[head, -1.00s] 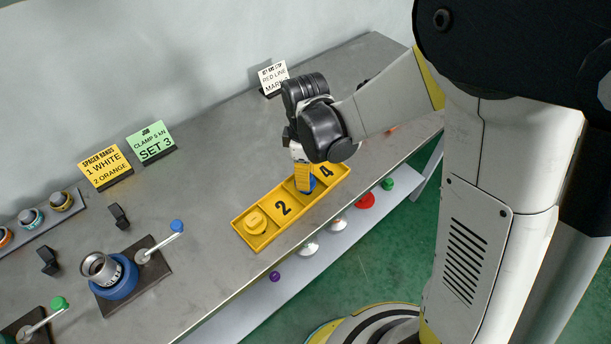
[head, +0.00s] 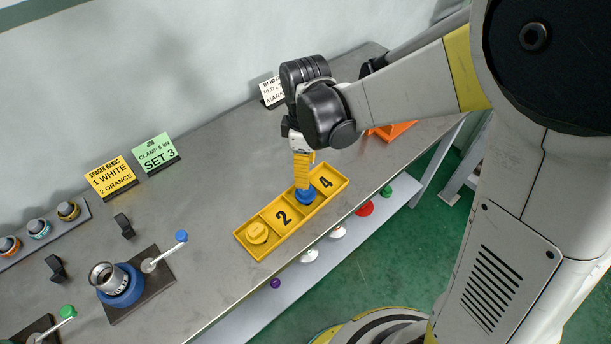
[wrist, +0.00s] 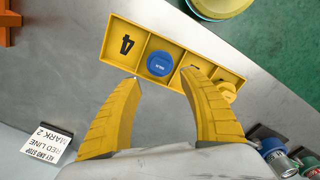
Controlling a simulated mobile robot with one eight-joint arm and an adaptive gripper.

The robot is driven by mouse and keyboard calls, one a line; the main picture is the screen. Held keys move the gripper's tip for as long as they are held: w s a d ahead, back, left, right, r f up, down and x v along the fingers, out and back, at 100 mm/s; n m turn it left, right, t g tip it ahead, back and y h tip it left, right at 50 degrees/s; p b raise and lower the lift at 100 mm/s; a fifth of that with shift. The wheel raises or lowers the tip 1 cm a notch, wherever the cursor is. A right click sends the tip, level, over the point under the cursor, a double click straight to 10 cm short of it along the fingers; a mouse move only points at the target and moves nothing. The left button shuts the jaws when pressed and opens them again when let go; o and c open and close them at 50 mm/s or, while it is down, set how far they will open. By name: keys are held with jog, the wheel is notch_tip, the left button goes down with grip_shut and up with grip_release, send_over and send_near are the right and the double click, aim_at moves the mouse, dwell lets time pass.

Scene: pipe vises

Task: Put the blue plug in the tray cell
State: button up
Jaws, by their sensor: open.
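The blue plug (head: 305,196) sits in a cell of the yellow tray (head: 270,242), between the cells marked 2 and 4. It also shows in the wrist view (wrist: 160,63), lying flat with its round top up. A yellow plug (head: 257,232) sits in the tray's left end cell. My gripper (head: 305,174) is just above the blue plug. In the wrist view my gripper (wrist: 163,77) has its two yellow fingers apart, with nothing between them; the plug lies beyond the fingertips.
A blue vise (head: 119,287) with a metal pipe stands at the left of the bench. Sign cards (head: 156,153) stand near the wall. Several coloured knobs or plugs (head: 364,208) lie on the shelf below the bench. An orange thing (head: 391,131) lies behind my arm.

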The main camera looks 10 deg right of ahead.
jog(key=s+d+r+m+t+p, duration=0.1)
jog(key=s+d+r+m+t, duration=0.6)
jog(key=s+d+r+m, duration=0.3)
jog(key=shift+s+d+r+m, duration=0.4)
jog(key=shift+d+r+m, duration=1.35)
jog(key=shift+r+m, duration=0.65)
jog(key=shift+r, duration=0.1)
